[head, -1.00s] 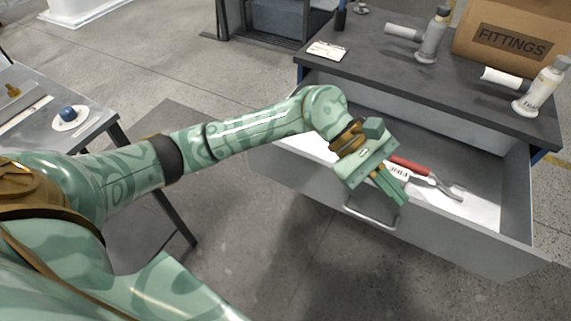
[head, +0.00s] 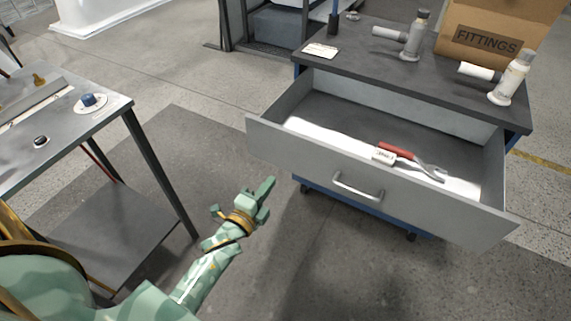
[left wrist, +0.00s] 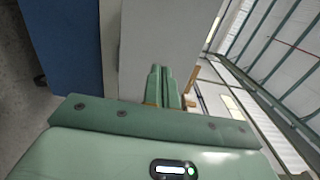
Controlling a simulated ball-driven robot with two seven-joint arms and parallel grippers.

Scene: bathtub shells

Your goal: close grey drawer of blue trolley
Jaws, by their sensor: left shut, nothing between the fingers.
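The grey drawer (head: 290,148) of the blue trolley (head: 372,207) stands pulled out in the head view, with a curved metal handle (head: 357,188) on its front. A red-handled tool (head: 408,158) with a white tag lies in it on a white sheet. My left gripper (head: 268,188) is shut and empty, in front of the drawer and left of the handle in the picture. In the left wrist view its shut fingers (left wrist: 162,84) point at a pale grey panel (left wrist: 160,40), with a blue surface to the left. I cannot tell whether they touch it. My right gripper is not in view.
A metal table (head: 60,130) with small parts stands at the left. The floor between the table and the trolley is clear.

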